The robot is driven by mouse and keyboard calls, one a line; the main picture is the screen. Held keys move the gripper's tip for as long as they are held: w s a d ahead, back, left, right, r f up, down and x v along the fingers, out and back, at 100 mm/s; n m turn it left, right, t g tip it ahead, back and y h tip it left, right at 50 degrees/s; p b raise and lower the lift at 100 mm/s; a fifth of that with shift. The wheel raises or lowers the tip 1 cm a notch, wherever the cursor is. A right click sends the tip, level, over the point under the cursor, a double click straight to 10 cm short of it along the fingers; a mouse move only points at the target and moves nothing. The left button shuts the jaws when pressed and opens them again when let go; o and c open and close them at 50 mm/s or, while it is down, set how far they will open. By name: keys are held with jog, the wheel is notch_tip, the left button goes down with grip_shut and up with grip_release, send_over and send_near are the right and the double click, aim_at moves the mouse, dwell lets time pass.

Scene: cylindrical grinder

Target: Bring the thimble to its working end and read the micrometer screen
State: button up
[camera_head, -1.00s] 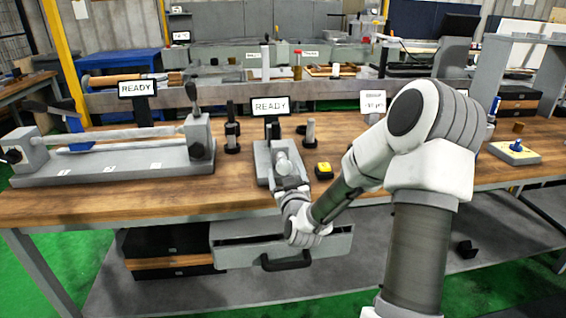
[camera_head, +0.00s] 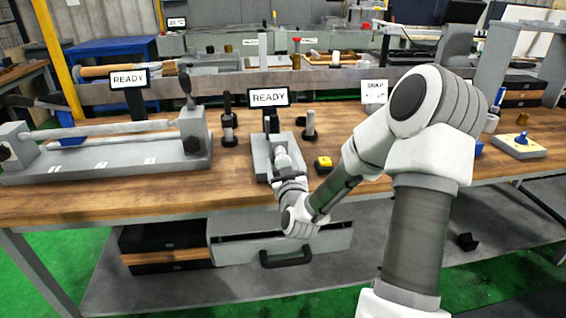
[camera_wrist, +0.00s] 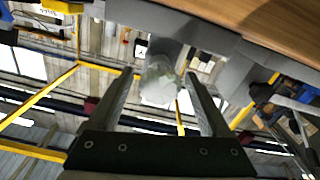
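The micrometer stand (camera_head: 262,160) is a grey block on the wooden bench, with a dark-framed screen (camera_head: 268,97) reading "READY" behind it. A pale, rounded cylinder end, which looks like the thimble (camera_wrist: 160,82), shows between my fingers in the wrist view. My gripper (camera_head: 284,170) is at the front of the stand in the head view, where it hides part of the thimble. In the wrist view my gripper (camera_wrist: 159,78) has its two fingers apart, one on each side of the thimble, with narrow gaps showing. Contact is hard to judge.
A long grey fixture (camera_head: 110,160) with its own "READY" screen (camera_head: 129,79) stands at left. Dark posts (camera_head: 228,125) and (camera_head: 309,125) flank the stand. A yellow-topped block (camera_head: 323,162) sits close at right. A grey drawer (camera_head: 280,245) is below the bench.

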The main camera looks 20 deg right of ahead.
grip_shut()
